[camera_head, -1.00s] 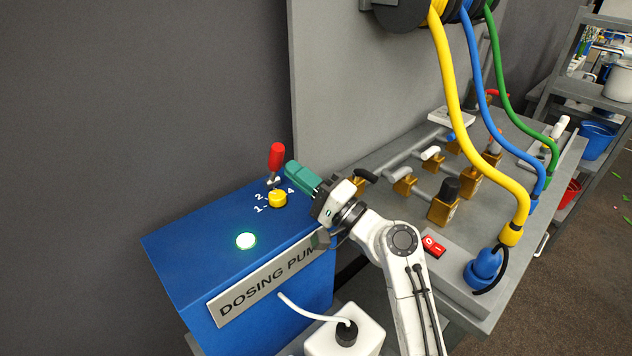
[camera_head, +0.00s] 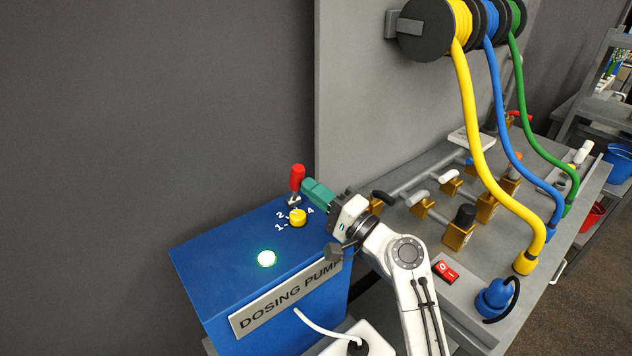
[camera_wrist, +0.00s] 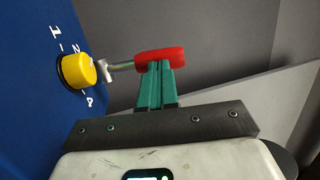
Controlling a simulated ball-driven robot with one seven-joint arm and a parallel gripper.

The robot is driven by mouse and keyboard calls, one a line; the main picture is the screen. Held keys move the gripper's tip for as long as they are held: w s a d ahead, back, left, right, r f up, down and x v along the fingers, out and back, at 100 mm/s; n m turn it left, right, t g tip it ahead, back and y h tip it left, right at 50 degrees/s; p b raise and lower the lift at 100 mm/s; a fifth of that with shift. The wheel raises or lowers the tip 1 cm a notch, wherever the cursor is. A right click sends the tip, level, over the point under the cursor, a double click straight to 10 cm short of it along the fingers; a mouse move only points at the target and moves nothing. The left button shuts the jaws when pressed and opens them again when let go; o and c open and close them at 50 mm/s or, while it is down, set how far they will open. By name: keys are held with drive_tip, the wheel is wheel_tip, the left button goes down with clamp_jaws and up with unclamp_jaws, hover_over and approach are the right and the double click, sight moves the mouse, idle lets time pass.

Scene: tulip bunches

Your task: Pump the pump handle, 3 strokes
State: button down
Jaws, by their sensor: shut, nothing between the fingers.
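The pump handle has a red grip (camera_head: 297,178) on a short metal lever. It stands up from the top of the blue dosing pump box (camera_head: 215,262). My gripper (camera_head: 306,188) has green fingers and is shut, with its tips right at the side of the red grip. In the wrist view the closed fingers (camera_wrist: 158,68) meet or overlap the lower edge of the red grip (camera_wrist: 160,55); nothing shows between them. A yellow dial (camera_head: 298,218) with numbers around it sits just in front of the handle, and it also shows in the wrist view (camera_wrist: 77,71).
A lit green-white button (camera_head: 266,258) is on the pump top. To the right is a grey bench with brass valves (camera_head: 459,234), a red switch (camera_head: 446,272) and a blue plug (camera_head: 494,298). Yellow, blue and green hoses hang from reels above it. A grey wall panel stands behind.

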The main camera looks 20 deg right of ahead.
sight(298, 166)
drive_tip(key=shift+g+h, duration=0.4)
drive_tip(key=shift+g, duration=0.3)
drive_tip(key=shift+w+a+r+p, duration=0.25)
drive_tip(key=shift+w+r+p, duration=0.25)
drive_tip(key=shift+w, duration=0.3)
drive_tip(key=shift+w+a+r+p, duration=0.3)
drive_tip(key=shift+w+r+p, duration=0.15)
drive_tip(key=shift+w+p, duration=0.25)
drive_tip(key=shift+w+a+r+p, duration=0.25)
drive_tip(key=shift+w+r+p, duration=0.2)
drive_tip(key=shift+w, duration=0.4)
drive_tip(key=shift+w+r, duration=0.1)
drive_tip(key=shift+a+r, duration=0.1)
drive_tip(key=shift+r, duration=0.05)
